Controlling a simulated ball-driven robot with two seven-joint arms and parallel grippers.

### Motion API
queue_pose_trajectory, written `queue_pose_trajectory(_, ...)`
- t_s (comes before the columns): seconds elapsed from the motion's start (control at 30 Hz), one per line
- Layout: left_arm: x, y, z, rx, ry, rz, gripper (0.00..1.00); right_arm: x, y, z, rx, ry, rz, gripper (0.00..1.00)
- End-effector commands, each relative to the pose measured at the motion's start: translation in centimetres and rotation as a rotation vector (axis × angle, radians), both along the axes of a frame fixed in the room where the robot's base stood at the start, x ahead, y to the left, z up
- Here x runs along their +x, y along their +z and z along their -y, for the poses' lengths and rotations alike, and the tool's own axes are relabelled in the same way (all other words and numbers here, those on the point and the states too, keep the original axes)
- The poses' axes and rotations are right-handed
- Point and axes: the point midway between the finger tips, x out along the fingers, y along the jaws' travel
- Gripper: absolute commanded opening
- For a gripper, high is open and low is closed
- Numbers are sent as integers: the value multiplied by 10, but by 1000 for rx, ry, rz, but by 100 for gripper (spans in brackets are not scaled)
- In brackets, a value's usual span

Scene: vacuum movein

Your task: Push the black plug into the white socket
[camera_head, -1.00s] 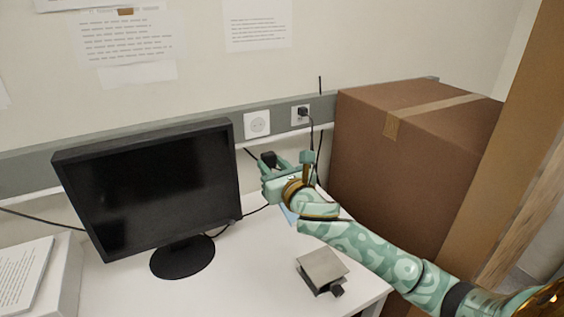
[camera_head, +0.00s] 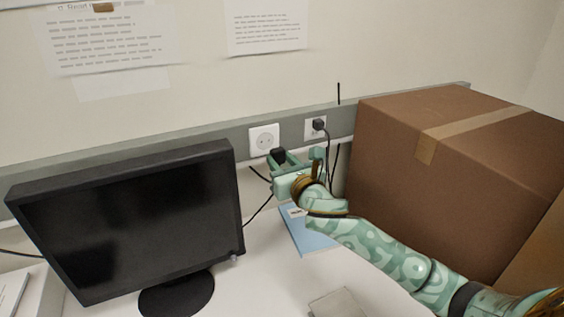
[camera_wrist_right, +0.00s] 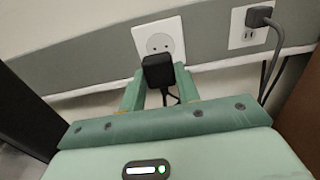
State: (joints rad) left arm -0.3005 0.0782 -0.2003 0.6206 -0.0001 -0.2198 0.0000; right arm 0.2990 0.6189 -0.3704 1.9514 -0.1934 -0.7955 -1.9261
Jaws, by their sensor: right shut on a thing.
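The white socket (camera_head: 264,139) is on the grey wall rail above the desk, to the right of the monitor; its round face with two holes is empty. It also shows in the right wrist view (camera_wrist_right: 159,43). My right gripper (camera_head: 292,158) is shut on the black plug (camera_head: 278,156), just below the socket in the picture. In the right wrist view the plug (camera_wrist_right: 158,72) sits between the green fingers and overlaps the socket's lower edge; I cannot tell the gap in depth. A cord hangs from the plug. My left gripper is not in view.
A second outlet (camera_head: 315,127) to the right holds another black plug with a hanging cord. A large cardboard box (camera_head: 420,190) stands to the right. A monitor (camera_head: 130,215) stands left. A blue booklet (camera_head: 305,238) lies on the white desk below my arm.

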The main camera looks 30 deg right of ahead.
Motion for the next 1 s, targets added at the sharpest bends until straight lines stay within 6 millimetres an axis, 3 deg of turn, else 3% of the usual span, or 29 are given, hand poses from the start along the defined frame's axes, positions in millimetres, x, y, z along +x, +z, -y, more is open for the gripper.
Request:
queue_pose_trajectory(0.27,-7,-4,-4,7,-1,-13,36,6,0,0,1,-1,2,12)
queue_pose_trajectory(0.7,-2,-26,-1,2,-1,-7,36,45,-3,3,1,0,0,12)
queue_pose_trajectory(1.0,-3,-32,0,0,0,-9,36,58,0,3,1,0,1,12)
